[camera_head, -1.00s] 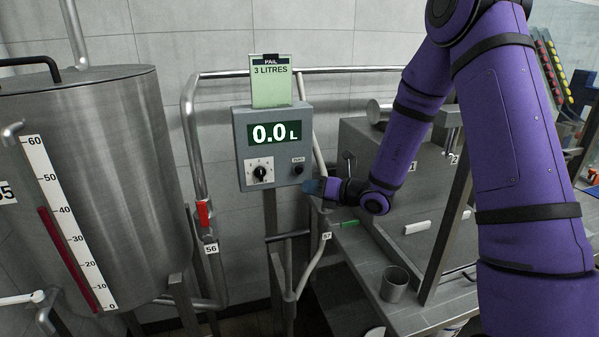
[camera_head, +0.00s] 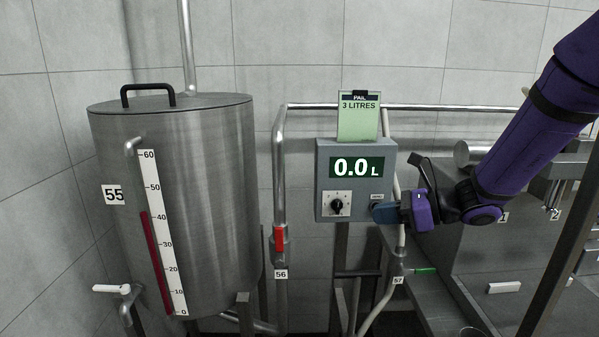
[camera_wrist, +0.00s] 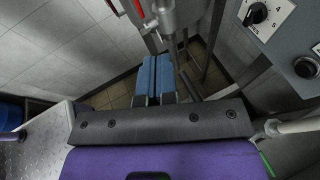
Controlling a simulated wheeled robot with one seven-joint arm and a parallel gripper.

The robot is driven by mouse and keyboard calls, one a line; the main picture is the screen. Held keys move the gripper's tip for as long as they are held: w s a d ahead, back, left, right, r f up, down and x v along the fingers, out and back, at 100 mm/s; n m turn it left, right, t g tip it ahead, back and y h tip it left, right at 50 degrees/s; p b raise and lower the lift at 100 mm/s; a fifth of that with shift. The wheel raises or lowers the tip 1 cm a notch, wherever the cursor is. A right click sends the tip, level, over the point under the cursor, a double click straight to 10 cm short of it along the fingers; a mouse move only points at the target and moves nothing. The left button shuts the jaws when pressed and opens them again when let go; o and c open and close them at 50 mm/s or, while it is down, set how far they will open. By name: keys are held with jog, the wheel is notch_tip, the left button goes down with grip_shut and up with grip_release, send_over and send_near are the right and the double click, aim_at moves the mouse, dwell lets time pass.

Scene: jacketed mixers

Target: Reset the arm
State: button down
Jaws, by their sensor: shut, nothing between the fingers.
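My gripper (camera_head: 384,213) has blue fingers and sits at the right edge of the grey meter box (camera_head: 326,181), in front of its lower right corner in the head view. I cannot tell whether it touches the box. In the wrist view my gripper (camera_wrist: 156,78) shows its two blue fingers side by side, shut and empty, with the floor and pipes beyond. My purple arm reaches in from the right. The meter box reads 0.0 L, has a black knob (camera_head: 337,207) and carries a green card (camera_head: 360,118) marked PAIL 3 LITRES.
A steel tank (camera_head: 215,200) labelled 55 stands at left with a scale. A red-handled valve (camera_head: 280,239) labelled 56 is on a pipe left of the box. A green-handled valve (camera_head: 426,270) labelled 57 is below my gripper. A rail runs behind the box. Steel equipment stands at right.

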jog(key=s+d+r+n+h, duration=0.3)
jog(key=s+d+n+h, duration=0.1)
jog(key=s+n, duration=0.3)
jog(key=s+d+r+n+h, duration=0.4)
jog(key=s+n, duration=0.4)
jog(key=s, duration=0.2)
jog(key=s+d+r+n+h, duration=0.4)
jog(key=s+n+h, duration=0.1)
jog(key=s+n, duration=0.2)
jog(key=shift+s+n, duration=0.3)
jog(key=shift+s, duration=0.45)
